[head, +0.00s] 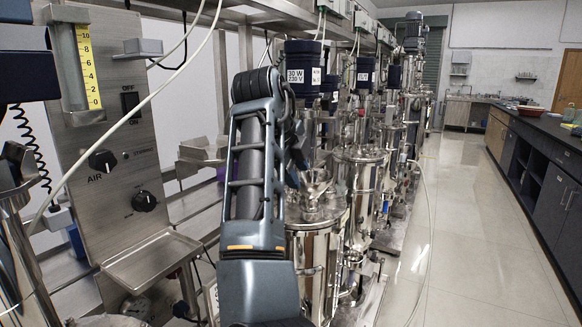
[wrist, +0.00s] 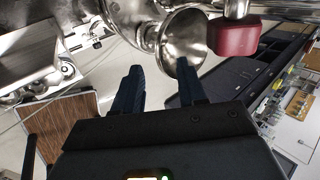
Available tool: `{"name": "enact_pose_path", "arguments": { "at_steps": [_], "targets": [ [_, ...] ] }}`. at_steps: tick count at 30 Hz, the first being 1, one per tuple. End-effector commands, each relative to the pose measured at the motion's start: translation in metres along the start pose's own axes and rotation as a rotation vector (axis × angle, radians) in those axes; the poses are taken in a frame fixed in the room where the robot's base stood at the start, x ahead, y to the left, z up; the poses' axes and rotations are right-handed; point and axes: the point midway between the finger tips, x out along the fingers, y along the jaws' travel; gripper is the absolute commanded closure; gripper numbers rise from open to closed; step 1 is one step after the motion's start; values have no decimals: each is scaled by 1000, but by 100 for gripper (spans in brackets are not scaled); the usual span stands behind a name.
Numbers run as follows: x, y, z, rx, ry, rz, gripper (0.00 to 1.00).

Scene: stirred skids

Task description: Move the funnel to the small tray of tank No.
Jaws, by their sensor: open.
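The funnel (wrist: 182,38) is a shiny steel cone in the wrist view, its wide mouth showing just beyond my fingertips. My gripper (wrist: 160,70) is open with nothing between its dark fingers. The right fingertip overlaps the funnel's rim in the picture; I cannot tell whether they touch. A small steel tray (head: 150,258) juts from the panel at left. Another small tray (head: 200,152) sits farther back. I cannot read any tank number.
The nearest steel tank (head: 316,255) stands right of my arm, with several more tanks and motors behind it. A dark red block (wrist: 235,38) on a metal rod is close to the funnel. A hose hangs across the left panel.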

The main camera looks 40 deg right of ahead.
Motion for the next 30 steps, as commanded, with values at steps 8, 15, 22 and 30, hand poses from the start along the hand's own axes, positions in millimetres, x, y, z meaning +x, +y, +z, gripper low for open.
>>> {"name": "enact_pose_path", "arguments": {
  "at_steps": [8, 15, 22, 30],
  "targets": [
    [41, 0, -1, -2, 3, 1, 59],
    [64, 0, 0, -3, 1, 0, 59],
    [69, 0, 0, -1, 0, -1, 59],
    [69, 0, 0, -2, 0, -1, 72]
  ]
}}
